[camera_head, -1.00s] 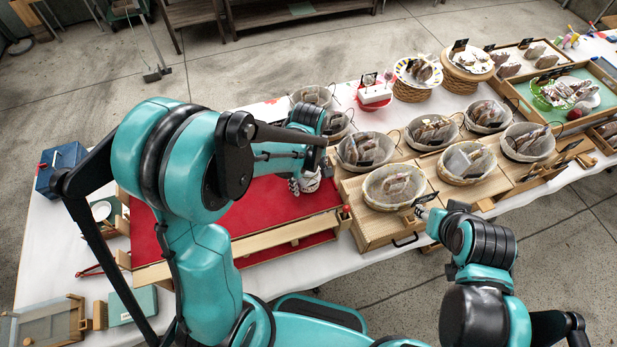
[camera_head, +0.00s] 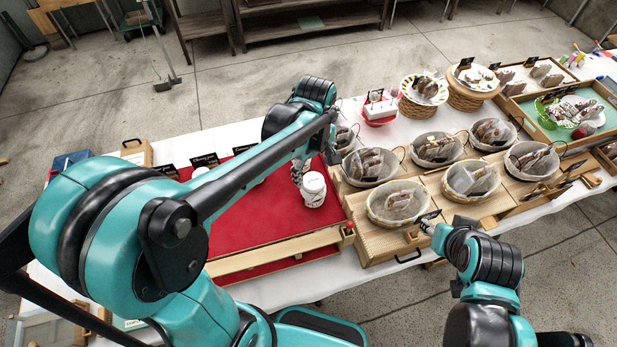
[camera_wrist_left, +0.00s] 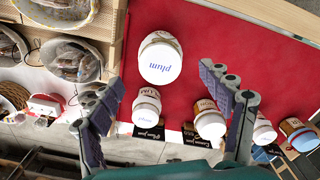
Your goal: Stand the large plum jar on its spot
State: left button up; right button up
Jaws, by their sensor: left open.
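The large plum jar (camera_head: 314,190) has a white lid and stands upright on the red mat (camera_head: 255,220), near its right end. In the left wrist view its lid (camera_wrist_left: 160,62) reads "plum". My left gripper (camera_head: 299,172) is open just behind the jar. In the left wrist view its two spread fingers (camera_wrist_left: 168,88) are apart from the jar, which shows beyond their tips. A smaller plum jar (camera_wrist_left: 147,108) stands behind it by a black plum sign.
Other jars, one of them a lemon jar (camera_wrist_left: 209,120), stand in a row by black signs at the mat's back edge. A wooden rail (camera_head: 275,252) runs along its front. Baskets of bagged goods (camera_head: 398,203) stand close on the right. The mat's middle is clear.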

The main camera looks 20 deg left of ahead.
pick_arm(q)
jog(key=s+a+r+m+t, duration=0.2)
jog(key=s+m+t, duration=0.1)
jog(key=s+m, duration=0.2)
jog(key=s+a+r+m+t, duration=0.2)
jog(key=s+m+t, duration=0.2)
jog(key=m, duration=0.3)
jog(key=shift+s+a+r, duration=0.15)
jog(key=shift+s+a, duration=0.15)
jog(key=shift+s, duration=0.3)
